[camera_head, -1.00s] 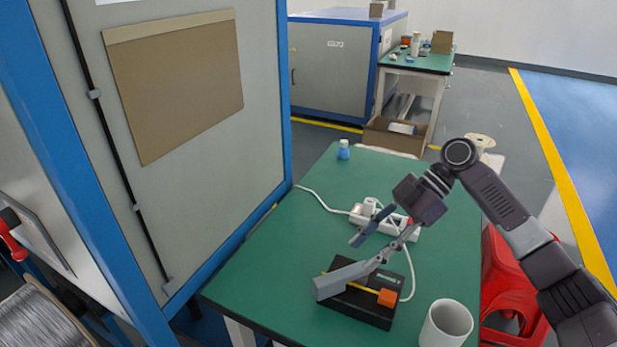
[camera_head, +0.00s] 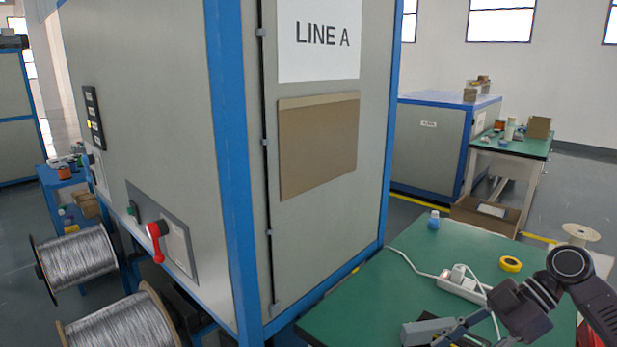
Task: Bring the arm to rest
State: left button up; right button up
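My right arm comes in at the lower right, above the green table (camera_head: 385,290). Its gripper (camera_head: 432,336) points left and down, with its fingers apart and nothing visible between them. The fingertips are near the picture's bottom edge and partly cut off. My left arm and gripper are not in view.
A white power strip (camera_head: 462,285), a yellow tape roll (camera_head: 510,264) and a blue-capped bottle (camera_head: 433,220) are on the table near my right arm. The LINE A cabinet (camera_head: 330,230) stands left of the table. Wire spools (camera_head: 78,268) are at the lower left.

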jog(key=s+a+f+m+t+h, duration=0.1)
jog(key=s+a+f+m+h, duration=0.35)
jog(key=s+f, duration=0.6)
jog(key=s+a+f+m+t+h, duration=0.2)
jog(key=s+a+f+m, duration=0.5)
jog(key=f, duration=0.6)
jog(key=s+d+r+m+t+h, duration=0.1)
jog(key=s+d+r+m+h, duration=0.15)
jog(key=s+d+m, duration=0.35)
notch_tip(320, 180, down, 26)
jog(key=s+a+n+g, duration=0.1)
jog(key=s, duration=0.2)
jog(key=s+d+f+g, duration=0.1)
jog(key=s+d+f, duration=0.2)
jog(key=s+f, duration=1.2)
jog(key=shift+s+f+g, duration=0.3)
jog(key=shift+s+f, duration=0.05)
jog(key=shift+s, duration=0.4)
